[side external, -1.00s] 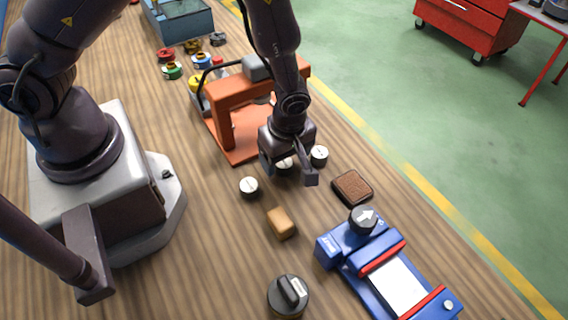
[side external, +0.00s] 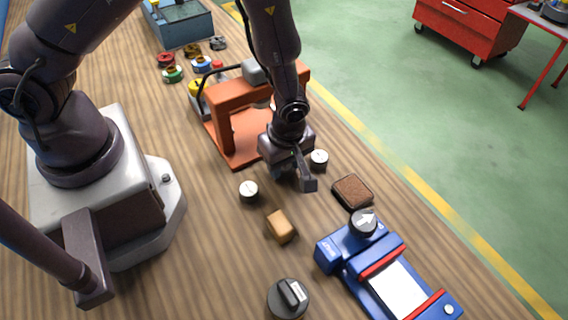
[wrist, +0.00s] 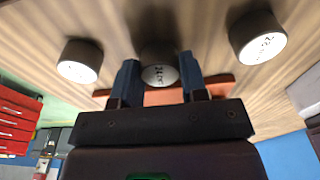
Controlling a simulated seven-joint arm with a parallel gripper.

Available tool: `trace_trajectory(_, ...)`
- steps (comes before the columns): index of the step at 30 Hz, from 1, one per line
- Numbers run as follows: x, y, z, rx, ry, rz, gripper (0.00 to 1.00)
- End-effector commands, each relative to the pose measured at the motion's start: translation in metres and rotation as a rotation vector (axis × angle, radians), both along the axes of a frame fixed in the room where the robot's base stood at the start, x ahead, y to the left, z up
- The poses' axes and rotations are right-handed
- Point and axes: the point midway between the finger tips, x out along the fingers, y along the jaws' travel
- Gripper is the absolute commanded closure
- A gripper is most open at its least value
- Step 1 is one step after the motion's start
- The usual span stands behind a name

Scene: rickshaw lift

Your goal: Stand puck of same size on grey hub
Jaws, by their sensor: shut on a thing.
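Three dark pucks with pale, marked tops are here. My gripper (wrist: 159,74) is shut on the middle puck (wrist: 160,76), its blue fingers on either side of it. In the side view, my gripper (side external: 291,173) hides that puck, and I cannot tell whether it is off the table. One other puck (side external: 249,189) stands to the gripper's left and another (side external: 319,158) to its right; both also show in the wrist view. A dark grey round disc with a white arrow (side external: 363,222) sits on the blue fixture. Which part is the grey hub is unclear.
An orange press-like frame (side external: 222,130) stands behind the gripper. In front are a tan block (side external: 282,227), a brown pad (side external: 352,191), the blue fixture (side external: 329,252) and a black knob (side external: 288,298). Several coloured spools and a blue bin (side external: 182,27) are at the back.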

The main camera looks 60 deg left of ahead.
Motion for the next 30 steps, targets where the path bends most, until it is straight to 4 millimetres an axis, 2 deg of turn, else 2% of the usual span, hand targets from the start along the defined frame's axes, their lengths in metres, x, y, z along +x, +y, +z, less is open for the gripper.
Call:
trace_trajectory(5,0.001,-0.001,0.023,-0.003,-0.005,0.0,0.89)
trace_trajectory(12,0.001,-0.001,0.071,-0.003,-0.006,-0.001,0.89)
trace_trajectory(19,0.001,-0.001,0.106,-0.002,-0.007,-0.002,0.89)
trace_trajectory(30,0.001,-0.001,0.205,-0.005,-0.007,-0.001,0.89)
